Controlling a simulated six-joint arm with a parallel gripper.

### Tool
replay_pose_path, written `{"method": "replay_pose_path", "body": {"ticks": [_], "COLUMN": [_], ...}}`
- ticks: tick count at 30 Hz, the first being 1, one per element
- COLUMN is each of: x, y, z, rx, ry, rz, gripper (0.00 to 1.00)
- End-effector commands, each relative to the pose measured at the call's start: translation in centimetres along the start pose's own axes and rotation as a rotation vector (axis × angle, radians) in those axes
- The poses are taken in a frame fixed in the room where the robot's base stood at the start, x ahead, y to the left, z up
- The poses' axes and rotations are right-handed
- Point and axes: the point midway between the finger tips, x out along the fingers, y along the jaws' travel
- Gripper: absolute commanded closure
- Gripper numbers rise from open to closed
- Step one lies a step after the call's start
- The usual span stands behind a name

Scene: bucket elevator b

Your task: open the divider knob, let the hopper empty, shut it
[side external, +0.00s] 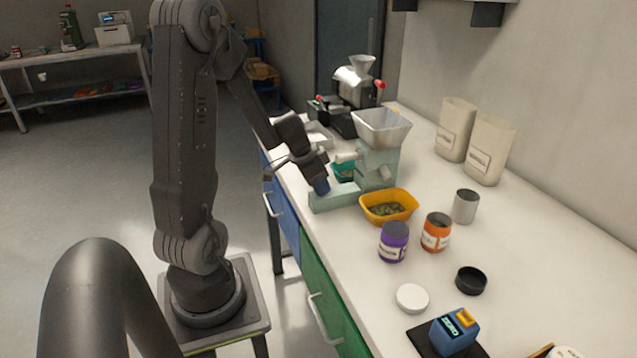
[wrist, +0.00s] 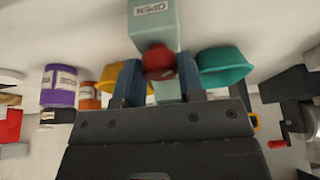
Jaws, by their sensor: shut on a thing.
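The pale green divider machine (side external: 378,168) stands on the white bench with a grey metal hopper (side external: 382,127) on top. The hopper's visible inner wall is bare; its bottom is hidden. My gripper (side external: 321,186) is low at the machine's near left side. In the wrist view, my gripper's blue fingers (wrist: 159,76) are on both sides of the red divider knob (wrist: 158,60), shut on it. A label reading OPEN (wrist: 151,7) is just above it. The yellow tub (side external: 390,208) in front holds greenish material. The teal tub (side external: 343,172) is behind, partly hidden by my gripper.
A purple jar (side external: 394,242), an orange jar (side external: 436,232) and a grey can (side external: 465,206) stand near the yellow tub. Two paper bags (side external: 490,150) stand by the wall. A metal machine with red handles (side external: 355,88) is farther back. The bench's front edge runs below my gripper.

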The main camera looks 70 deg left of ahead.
Motion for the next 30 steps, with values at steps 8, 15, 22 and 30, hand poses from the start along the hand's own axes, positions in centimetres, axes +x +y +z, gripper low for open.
{"method": "replay_pose_path", "body": {"ticks": [8, 15, 22, 30], "x": [-0.06, -0.03, -0.02, -0.02], "y": [0.15, 0.18, 0.18, 0.22], "z": [-0.06, -0.08, -0.09, -0.14], "rx": [-0.233, -0.385, -0.503, -0.610], "ry": [0.002, 0.001, 0.001, 0.001], "rz": [-0.100, -0.163, -0.214, -0.257], "gripper": [0.88, 0.88, 0.88, 0.88]}}
